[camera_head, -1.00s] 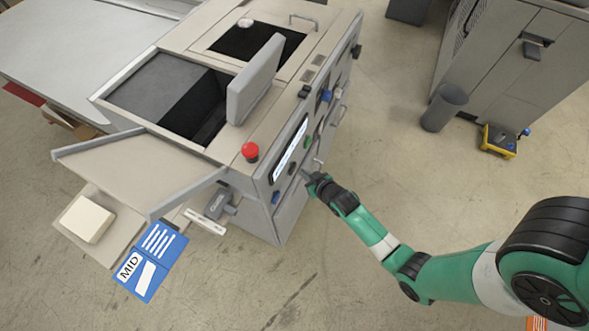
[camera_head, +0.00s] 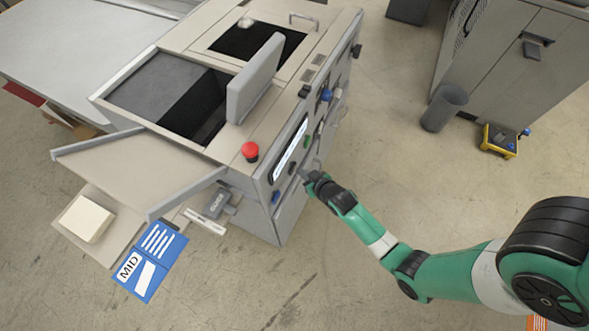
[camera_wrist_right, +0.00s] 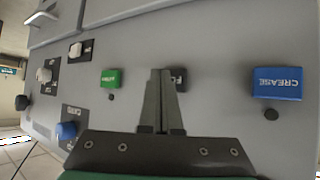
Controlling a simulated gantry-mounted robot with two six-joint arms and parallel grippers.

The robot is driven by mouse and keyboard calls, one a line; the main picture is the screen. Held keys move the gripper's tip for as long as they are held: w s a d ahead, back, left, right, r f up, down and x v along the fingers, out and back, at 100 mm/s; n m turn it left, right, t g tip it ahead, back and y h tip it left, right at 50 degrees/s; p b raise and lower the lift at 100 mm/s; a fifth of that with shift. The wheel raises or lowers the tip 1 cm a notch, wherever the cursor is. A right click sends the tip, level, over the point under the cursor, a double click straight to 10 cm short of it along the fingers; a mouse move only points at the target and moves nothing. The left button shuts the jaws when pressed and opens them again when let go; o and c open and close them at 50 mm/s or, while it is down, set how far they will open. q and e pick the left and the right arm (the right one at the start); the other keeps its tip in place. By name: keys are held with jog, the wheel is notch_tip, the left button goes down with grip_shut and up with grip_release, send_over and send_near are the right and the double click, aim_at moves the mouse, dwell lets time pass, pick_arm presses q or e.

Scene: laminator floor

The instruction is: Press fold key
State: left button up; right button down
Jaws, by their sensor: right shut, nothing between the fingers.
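The fold key (camera_wrist_right: 180,78) is a dark key on the grey machine panel, with the letters "FO" partly showing in the right wrist view. My right gripper's fingers cover part of it. In the head view a dark key (camera_head: 292,168) sits between a blue and a green key. My right gripper (camera_wrist_right: 161,73) is shut and empty, with its fingertips in front of the fold key. Whether the tips touch it cannot be told. In the head view the right gripper (camera_head: 307,177) is at the machine's front panel. My left gripper is not in view.
The blue "CREASE" key (camera_wrist_right: 278,83) and the green key (camera_wrist_right: 111,78) flank the fold key. A red button (camera_head: 250,151) stands on the machine's top edge, near a lit display (camera_head: 288,150). A grey bin (camera_head: 443,107) stands on the floor; the floor in front is open.

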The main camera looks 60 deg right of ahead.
jog(key=shift+w, duration=0.45)
dwell(0.5)
jog(key=shift+s+p, duration=0.35)
jog(key=shift+s, duration=0.35)
jog(key=s+p, duration=0.2)
jog(key=s, duration=0.4)
jog(key=shift+d, duration=0.15)
dwell(0.5)
